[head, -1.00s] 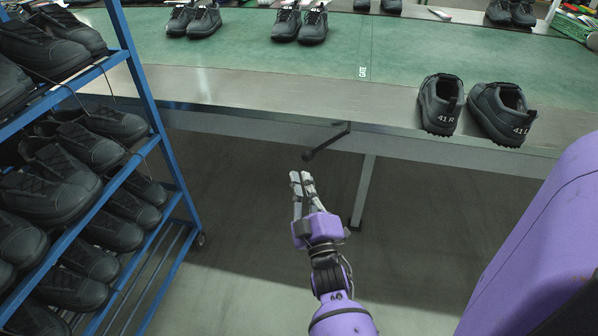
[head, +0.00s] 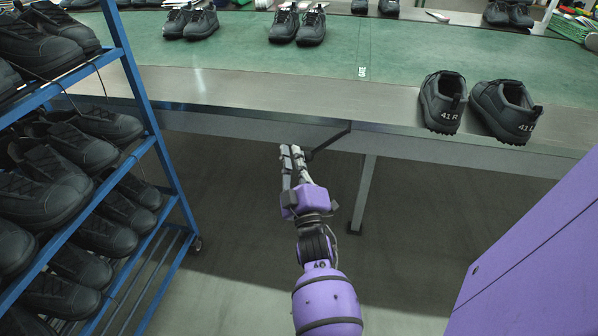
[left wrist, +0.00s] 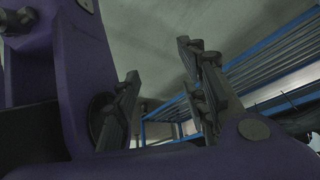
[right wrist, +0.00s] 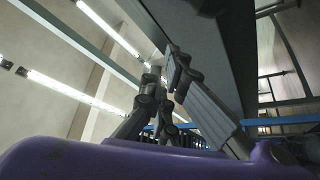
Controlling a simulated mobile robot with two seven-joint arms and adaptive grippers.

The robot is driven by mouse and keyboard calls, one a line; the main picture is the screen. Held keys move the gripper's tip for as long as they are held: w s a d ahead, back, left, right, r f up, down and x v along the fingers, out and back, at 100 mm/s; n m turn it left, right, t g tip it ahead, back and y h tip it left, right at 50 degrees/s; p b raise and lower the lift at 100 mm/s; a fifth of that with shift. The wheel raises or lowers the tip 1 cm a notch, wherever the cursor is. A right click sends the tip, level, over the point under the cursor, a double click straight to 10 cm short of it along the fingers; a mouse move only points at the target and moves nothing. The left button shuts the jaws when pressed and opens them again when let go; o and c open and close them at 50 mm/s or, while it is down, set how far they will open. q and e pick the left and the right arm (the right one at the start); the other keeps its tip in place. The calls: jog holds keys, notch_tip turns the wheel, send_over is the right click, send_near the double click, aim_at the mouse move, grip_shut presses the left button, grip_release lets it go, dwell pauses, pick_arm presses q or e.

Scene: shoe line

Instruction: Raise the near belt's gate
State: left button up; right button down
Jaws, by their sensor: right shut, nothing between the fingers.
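A dark crank lever (head: 331,140) hangs from the front edge of the near belt (head: 240,58), its grip end pointing down and left. A thin line marked GATE (head: 362,71) crosses the green belt, and no raised plate shows there. My right gripper (head: 291,150) is shut and empty, its fingertips just left of the lever's grip end. I cannot tell whether they touch it. In the right wrist view its fingers (right wrist: 166,88) come together below the dark underside of the belt. My left gripper (left wrist: 163,95) shows only in its wrist view, its fingers apart with nothing between them.
A blue rack (head: 150,110) full of dark shoes stands at the left. Two shoes marked 41 R (head: 442,105) and 41 L (head: 503,113) stand on the belt's metal front edge at the right. The floor below is clear.

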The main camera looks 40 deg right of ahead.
aim_at(309, 158)
pick_arm(q)
jog(key=shift+w+d+f+b, duration=0.15)
jog(key=shift+w+f+b, duration=0.35)
jog(key=shift+f+b, duration=0.05)
pick_arm(e)
jog(key=d, duration=0.1)
jog(key=d+f, duration=0.1)
jog(key=w+d, duration=0.1)
jog(key=d, duration=0.1)
jog(key=shift+w+f, duration=0.1)
jog(key=shift+f, duration=0.2)
